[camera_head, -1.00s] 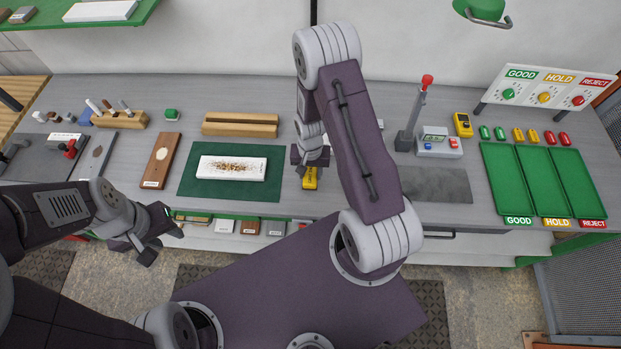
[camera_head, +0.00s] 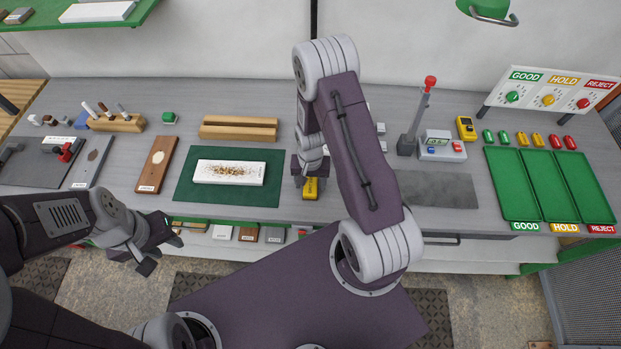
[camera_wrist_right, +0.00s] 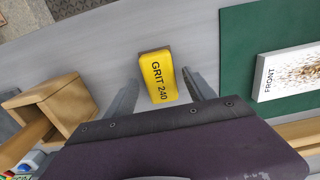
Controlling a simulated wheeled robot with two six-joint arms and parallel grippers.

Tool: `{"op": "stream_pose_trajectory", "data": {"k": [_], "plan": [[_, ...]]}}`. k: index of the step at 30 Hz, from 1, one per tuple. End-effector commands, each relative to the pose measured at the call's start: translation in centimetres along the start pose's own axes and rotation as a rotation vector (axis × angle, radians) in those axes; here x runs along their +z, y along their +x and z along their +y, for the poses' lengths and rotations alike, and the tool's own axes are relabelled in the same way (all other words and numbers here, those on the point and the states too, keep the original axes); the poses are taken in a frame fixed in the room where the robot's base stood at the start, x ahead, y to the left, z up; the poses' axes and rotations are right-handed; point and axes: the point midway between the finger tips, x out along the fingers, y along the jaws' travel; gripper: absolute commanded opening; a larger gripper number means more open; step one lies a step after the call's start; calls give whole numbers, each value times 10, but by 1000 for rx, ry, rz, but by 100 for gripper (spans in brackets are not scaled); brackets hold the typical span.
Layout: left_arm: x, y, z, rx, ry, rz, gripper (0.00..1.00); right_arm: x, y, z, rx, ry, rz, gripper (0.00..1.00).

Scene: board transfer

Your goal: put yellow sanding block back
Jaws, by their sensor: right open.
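The yellow sanding block (camera_head: 310,189), marked GRIT 240, lies on the grey bench just right of the green mat (camera_head: 187,192). It also shows in the right wrist view (camera_wrist_right: 157,77), label up. My right gripper (camera_head: 310,180) is over the block, pointing down. In the wrist view its two fingers (camera_wrist_right: 160,88) are apart, one on each side of the block, with visible gaps. A wooden holder with an open compartment (camera_wrist_right: 68,100) stands beside the block in the wrist view; my right arm hides that area in the head view. My left gripper (camera_head: 160,256) is open and empty before the bench front.
A white board with brown specks (camera_head: 230,172) lies on the mat. A wooden rack (camera_head: 239,128) stands behind it. Right of my arm are a grey plate (camera_head: 440,190), a meter with a red-topped post (camera_head: 440,147) and green trays (camera_head: 555,185).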

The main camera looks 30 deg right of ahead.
Motion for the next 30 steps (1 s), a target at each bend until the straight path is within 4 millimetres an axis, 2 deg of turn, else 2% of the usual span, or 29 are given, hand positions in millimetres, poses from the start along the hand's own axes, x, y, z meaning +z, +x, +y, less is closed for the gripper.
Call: {"op": "stream_pose_trajectory", "data": {"k": [5, 12, 15, 18, 23, 26, 30], "plan": [[1, 6, 0, 0, 0, 0, 36, -1, -27, -1, -3, 0, 6, 63], [1, 14, 0, 0, 0, 0, 36, -2, -86, -1, -3, -1, 7, 63], [2, 15, 0, 0, 0, 0, 36, -1, -105, -1, -2, -1, 5, 63], [2, 16, 0, 0, 0, 0, 36, -1, -116, 0, -1, -1, 2, 63], [2, 16, 0, 0, 0, 0, 36, 0, -122, 0, 0, -2, 0, 63], [2, 15, 0, 0, 0, 0, 36, 16, -136, -3, -11, -86, 17, 63], [2, 15, 0, 0, 0, 0, 36, 64, -165, -3, -36, -349, 61, 63]]}}
